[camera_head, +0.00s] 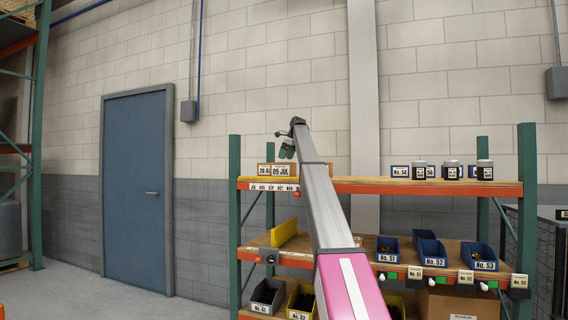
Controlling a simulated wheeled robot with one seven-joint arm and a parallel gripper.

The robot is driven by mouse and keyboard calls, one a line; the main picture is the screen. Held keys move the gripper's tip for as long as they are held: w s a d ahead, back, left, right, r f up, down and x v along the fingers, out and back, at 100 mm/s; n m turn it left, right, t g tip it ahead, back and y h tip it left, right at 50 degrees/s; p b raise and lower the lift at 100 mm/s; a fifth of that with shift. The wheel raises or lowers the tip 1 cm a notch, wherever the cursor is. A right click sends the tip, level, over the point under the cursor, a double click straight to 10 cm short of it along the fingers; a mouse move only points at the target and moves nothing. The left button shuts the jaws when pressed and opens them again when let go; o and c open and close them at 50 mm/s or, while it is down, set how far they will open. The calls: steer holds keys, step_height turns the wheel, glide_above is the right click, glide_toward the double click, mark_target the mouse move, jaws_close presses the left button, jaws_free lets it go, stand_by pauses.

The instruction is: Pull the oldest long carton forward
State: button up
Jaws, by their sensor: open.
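Two cartons with white date labels stand side by side at the left of the top shelf. The left carton (263,166) reads "26 AU", its end unclear. The carton right of it (275,164) reads "09 JUL". More brown carton (331,170) shows just right of my arm; my arm hides any label there. The cartons' length is not visible from here. My gripper (287,153) is small and far off at the end of my raised arm. It is open, just above the "09 JUL" carton in the picture; whether it touches the carton cannot be told.
The top shelf (420,186) has an orange front beam with a month strip (273,187) and a yellow piece at its left end. Small dark-lidded jars (452,171) stand at right. Blue bins (432,253) and a yellow panel (284,240) are below.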

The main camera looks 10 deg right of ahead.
steer(key=v, duration=0.6)
steer(key=shift+d, duration=0.1)
steer(key=shift+s+r, duration=0.1)
